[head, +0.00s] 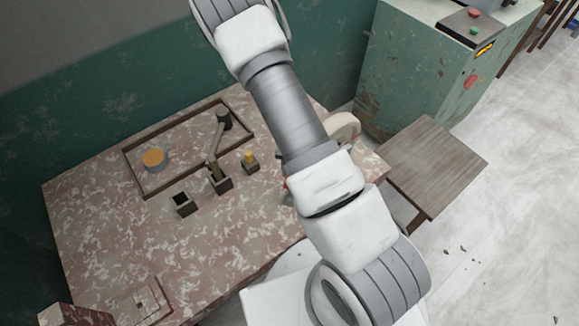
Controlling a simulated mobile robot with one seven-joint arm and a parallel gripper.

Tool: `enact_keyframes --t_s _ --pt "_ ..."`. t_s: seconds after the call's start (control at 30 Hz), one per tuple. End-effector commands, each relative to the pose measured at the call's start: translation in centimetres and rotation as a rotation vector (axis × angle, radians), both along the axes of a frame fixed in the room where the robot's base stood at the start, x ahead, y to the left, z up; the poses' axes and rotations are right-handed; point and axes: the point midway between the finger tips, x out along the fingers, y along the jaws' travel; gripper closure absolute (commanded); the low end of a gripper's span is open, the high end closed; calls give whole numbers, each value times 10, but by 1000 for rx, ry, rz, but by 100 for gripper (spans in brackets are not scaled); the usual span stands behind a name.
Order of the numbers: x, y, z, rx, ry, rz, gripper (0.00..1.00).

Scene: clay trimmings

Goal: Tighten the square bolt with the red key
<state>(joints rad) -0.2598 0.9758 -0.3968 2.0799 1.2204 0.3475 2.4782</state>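I cannot make out the red key. Only a small bit of red (286,184) shows at the left edge of my arm, and what it belongs to is hidden. I cannot identify the square bolt for sure; a low square plate (148,300) with a small raised piece lies at the table's front left. Three small dark blocks stand mid-table: the left block (183,205) looks empty, the middle block (220,184) has a grey rod at it, and the right block (250,163) bears a yellow piece (249,155).
The mottled red table (110,225) has a wood-rimmed frame (133,165) at the back, with an orange-topped grey cylinder (155,160) and a dark cylinder (223,119). A cream rounded thing (343,127) is partly behind my arm. A stool (435,165) and green cabinet (415,75) stand right.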

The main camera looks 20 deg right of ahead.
Motion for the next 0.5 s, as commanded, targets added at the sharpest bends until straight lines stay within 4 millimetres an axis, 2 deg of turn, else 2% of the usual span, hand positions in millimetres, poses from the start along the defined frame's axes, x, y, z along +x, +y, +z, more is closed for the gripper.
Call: enact_keyframes --t_s 0.13,0.5 --pt "-1 -2 1 0 1 -73 100" --pt "-2 -3 1 0 1 -107 100"
